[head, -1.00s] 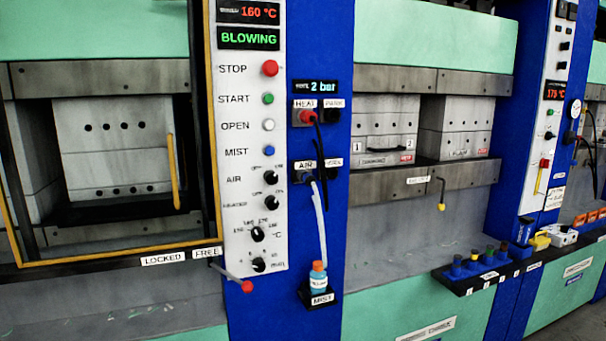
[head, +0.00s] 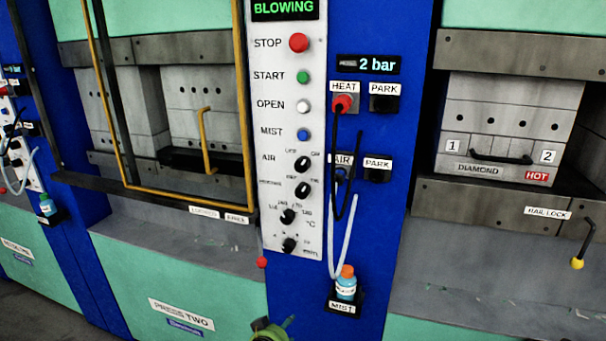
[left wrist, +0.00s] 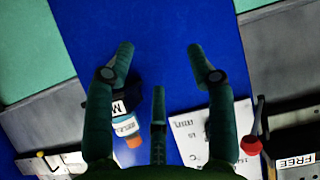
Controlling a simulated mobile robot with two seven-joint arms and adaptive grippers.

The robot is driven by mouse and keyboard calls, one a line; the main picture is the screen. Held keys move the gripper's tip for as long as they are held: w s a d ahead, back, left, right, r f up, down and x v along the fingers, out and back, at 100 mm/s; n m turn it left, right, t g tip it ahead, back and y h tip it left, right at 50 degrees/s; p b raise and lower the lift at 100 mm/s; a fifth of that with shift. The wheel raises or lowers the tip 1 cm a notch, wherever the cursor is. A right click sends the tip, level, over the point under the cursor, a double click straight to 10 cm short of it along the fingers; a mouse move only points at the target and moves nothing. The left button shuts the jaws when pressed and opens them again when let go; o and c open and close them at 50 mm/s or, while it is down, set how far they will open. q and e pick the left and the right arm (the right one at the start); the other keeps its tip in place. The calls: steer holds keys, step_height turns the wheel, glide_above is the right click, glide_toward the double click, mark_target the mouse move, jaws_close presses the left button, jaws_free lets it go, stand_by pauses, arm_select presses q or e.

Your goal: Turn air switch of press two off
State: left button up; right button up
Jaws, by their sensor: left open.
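The air switch (head: 303,163) is a black rotary knob on the white control panel (head: 267,120), beside the word AIR and under small position marks. Its pointer seems tilted up to the right, but the setting is too small to read surely. A PRESS TWO label (head: 181,314) is on the green front left of this panel. My left gripper (head: 270,327) shows only partly at the bottom edge of the head view, well below the switch. In the left wrist view, its dark green fingers (left wrist: 160,57) are spread and empty before the blue column. My right gripper is not in view.
A mist bottle (head: 346,284) stands on a holder right of the panel, with a pale hose and black cable above. A red-tipped lever (head: 262,262) hangs by the panel's lower left. A yellow-tipped lever (head: 577,263) juts out at right.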

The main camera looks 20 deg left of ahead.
arm_select(q)
steer(key=w+r+n+t+p, duration=0.1)
steer(key=w+r+t, duration=0.15)
steer(key=r, duration=0.85)
steer(key=w+r+t+p, duration=0.1)
steer(key=w+r, duration=0.3)
steer(key=r, duration=0.6)
steer(key=t+p, duration=0.2)
steer(key=t, duration=0.1)
glide_toward(300, 166)
steer(key=w, duration=0.3)
steer(key=shift+n, duration=0.4)
steer(key=w+p, duration=0.2)
steer(key=w, duration=0.3)
steer(key=shift+w, duration=0.2)
steer(key=shift+w+d+f, duration=0.1)
steer(key=shift+w, duration=0.6)
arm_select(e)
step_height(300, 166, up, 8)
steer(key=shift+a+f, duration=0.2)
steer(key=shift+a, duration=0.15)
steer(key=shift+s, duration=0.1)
arm_select(q)
jaws_close()
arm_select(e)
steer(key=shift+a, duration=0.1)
